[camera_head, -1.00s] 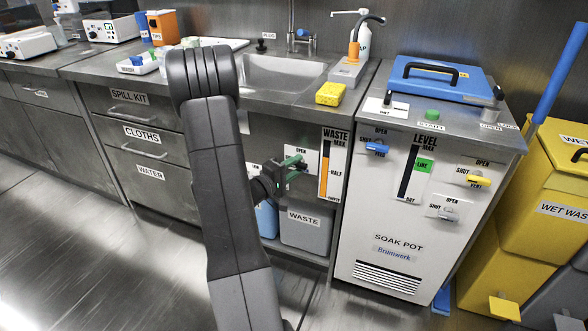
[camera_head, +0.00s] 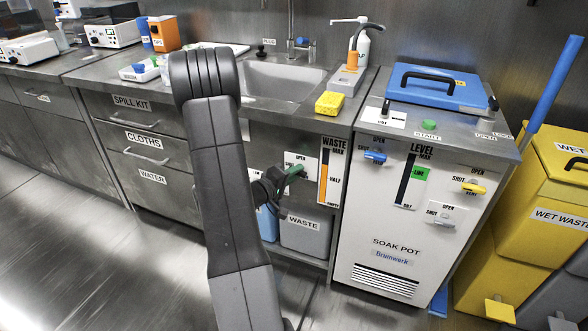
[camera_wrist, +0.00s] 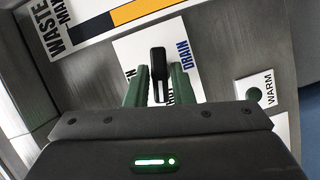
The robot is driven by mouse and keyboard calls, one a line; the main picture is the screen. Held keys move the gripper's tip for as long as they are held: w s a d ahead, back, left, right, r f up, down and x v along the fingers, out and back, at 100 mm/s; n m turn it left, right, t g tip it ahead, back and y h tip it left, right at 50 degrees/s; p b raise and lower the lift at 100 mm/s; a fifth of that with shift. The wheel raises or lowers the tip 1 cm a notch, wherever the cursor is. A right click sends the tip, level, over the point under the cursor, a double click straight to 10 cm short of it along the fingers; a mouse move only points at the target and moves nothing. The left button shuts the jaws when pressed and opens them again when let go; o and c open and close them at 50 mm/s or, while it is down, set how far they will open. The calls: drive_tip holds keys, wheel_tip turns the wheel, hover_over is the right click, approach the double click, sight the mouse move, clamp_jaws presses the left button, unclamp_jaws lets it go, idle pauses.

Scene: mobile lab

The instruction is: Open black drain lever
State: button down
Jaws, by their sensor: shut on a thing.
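The black drain lever (camera_wrist: 158,62) stands out from a white plate marked DRAIN (camera_wrist: 184,48) in the wrist view. My gripper (camera_wrist: 158,88) has its two green fingers on either side of the lever and is shut on it. The lever's tip shows between and beyond the fingers; its lower part is partly hidden. In the head view my gripper (camera_head: 294,170) is at the white OPEN/SHUT plate (camera_head: 299,160) on the front under the sink, left of the waste gauge. The lever is hard to make out there.
The waste gauge (camera_head: 331,170) is beside the plate, its orange bar about halfway up. A grey WASTE bin (camera_head: 306,238) stands below. The white soak pot (camera_head: 398,235), with blue, yellow and grey levers, is to the right. A WARM button (camera_wrist: 254,92) is near my gripper.

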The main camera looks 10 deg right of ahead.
drive_tip(key=shift+s+d+r+m+t+y, duration=0.1)
drive_tip(key=shift+m+t+y, duration=0.15)
drive_tip(key=shift+m+y, duration=1.1)
drive_tip(key=shift+s+d+r+m+t+y, duration=0.15)
drive_tip(key=shift+m+y, duration=0.45)
drive_tip(key=shift+m, duration=1.45)
drive_tip(key=shift+w+a+f+m+t+y, duration=0.1)
drive_tip(key=shift+m+t+y, duration=0.2)
drive_tip(key=shift+m+y, duration=1.05)
drive_tip(key=shift+r+m+h, duration=0.1)
drive_tip(key=shift+m+h, duration=0.2)
drive_tip(key=shift+m, duration=0.15)
drive_tip(key=c, duration=1.4)
unclamp_jaws()
